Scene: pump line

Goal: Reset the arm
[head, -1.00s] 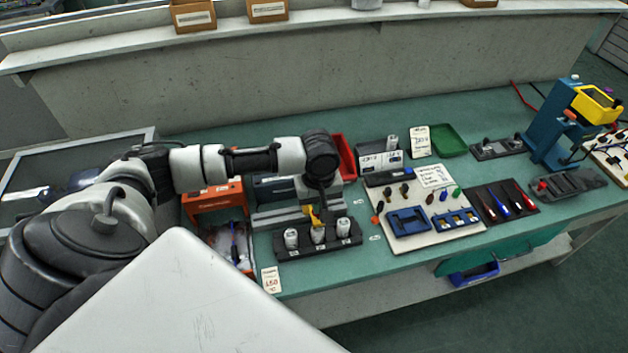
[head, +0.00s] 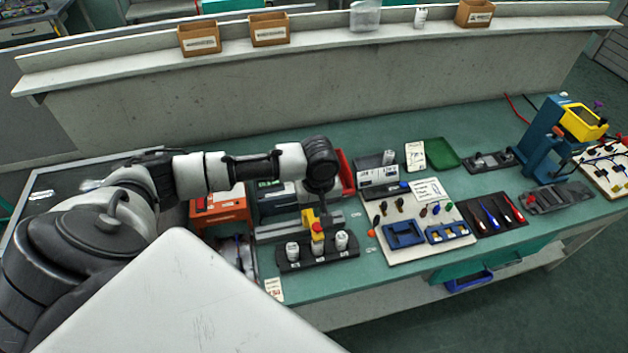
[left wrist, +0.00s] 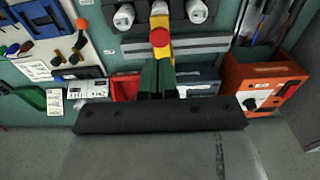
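My left gripper (head: 316,208) hangs from above over a black rack (head: 330,258) at the bench's front edge. Several white cylinders stand in the rack, with a yellow piece carrying a red round knob (head: 317,228) just above the middle one. In the left wrist view the red knob (left wrist: 160,37) lies straight ahead of my dark fingers. The fingers are close together at the yellow piece; I cannot tell whether they grip it or are only beside it. My right gripper is not in view.
A cream board (head: 400,258) with blue holders stands right of the rack, then a black tray of screwdrivers (head: 478,228). An orange box (head: 228,212) is left of the rack. A concrete wall with a shelf (head: 340,42) stands behind the bench.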

